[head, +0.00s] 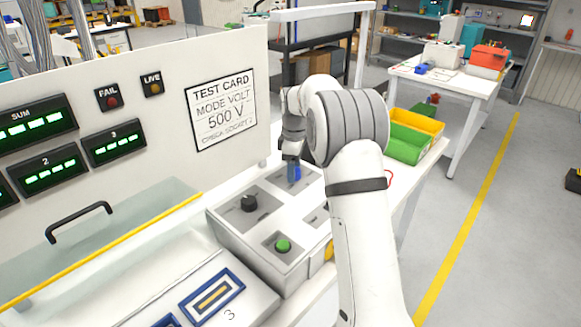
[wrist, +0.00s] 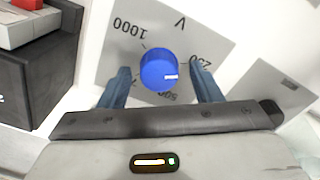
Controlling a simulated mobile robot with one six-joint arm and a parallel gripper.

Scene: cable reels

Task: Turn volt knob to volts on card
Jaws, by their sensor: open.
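The test card (head: 222,112) on the white panel reads MODE VOLT and 500 V; its bottom line is hard to read. The blue volt knob (wrist: 158,66) sits on a grey plate (wrist: 125,55) marked V, with 1000, 250 and a partly hidden 500. Its white mark points to the right in the wrist view, roughly toward the 250 side. My gripper (wrist: 162,88) is open, with one blue finger on each side of the knob and gaps showing. In the head view my gripper (head: 291,166) is down at the blue knob (head: 296,174).
The control box (head: 232,228) also bears a black knob (head: 249,203) and a green button (head: 283,245). A clear cover (head: 110,225) with a black handle lies to the left. Yellow (head: 418,122) and green bins stand behind my arm.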

